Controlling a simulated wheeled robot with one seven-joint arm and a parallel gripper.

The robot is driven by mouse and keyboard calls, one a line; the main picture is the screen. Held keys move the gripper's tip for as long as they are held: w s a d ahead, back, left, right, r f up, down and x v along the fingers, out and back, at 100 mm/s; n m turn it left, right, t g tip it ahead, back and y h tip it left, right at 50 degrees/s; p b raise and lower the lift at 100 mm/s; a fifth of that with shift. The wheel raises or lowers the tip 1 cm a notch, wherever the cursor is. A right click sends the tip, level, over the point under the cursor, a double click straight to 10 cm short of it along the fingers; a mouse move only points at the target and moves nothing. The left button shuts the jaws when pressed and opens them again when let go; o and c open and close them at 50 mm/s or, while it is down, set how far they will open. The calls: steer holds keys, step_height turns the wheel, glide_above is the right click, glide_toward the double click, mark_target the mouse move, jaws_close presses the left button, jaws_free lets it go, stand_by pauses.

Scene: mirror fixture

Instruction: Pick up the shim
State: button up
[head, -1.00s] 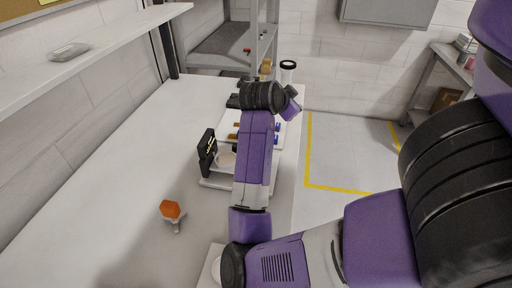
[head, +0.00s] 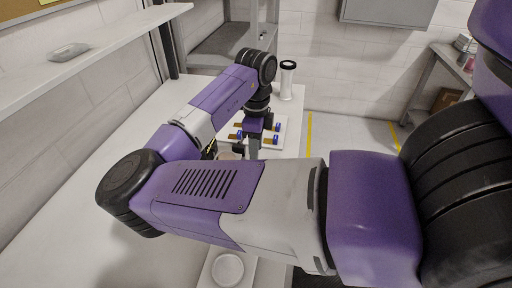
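I cannot single out the shim for certain. A white board (head: 280,125) lies on the bench under my gripper, with small blue blocks (head: 276,127) and brown-gold strips (head: 268,141) on it. The strips are small and partly covered by my arm. My gripper (head: 253,152) points down over this board, and its grey fingers are too small and hidden to show whether they are open or shut. I cannot tell whether it touches anything. A black block with yellow marks (head: 210,148) is mostly hidden behind my arm.
A white plate with a round disc (head: 228,268) lies at the near edge. A wall shelf (head: 100,45) runs along the left. The bench's left part (head: 70,190) is clear.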

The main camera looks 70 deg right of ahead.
steer(key=shift+f+p, duration=0.5)
steer(key=shift+f, duration=3.45)
jaws_close()
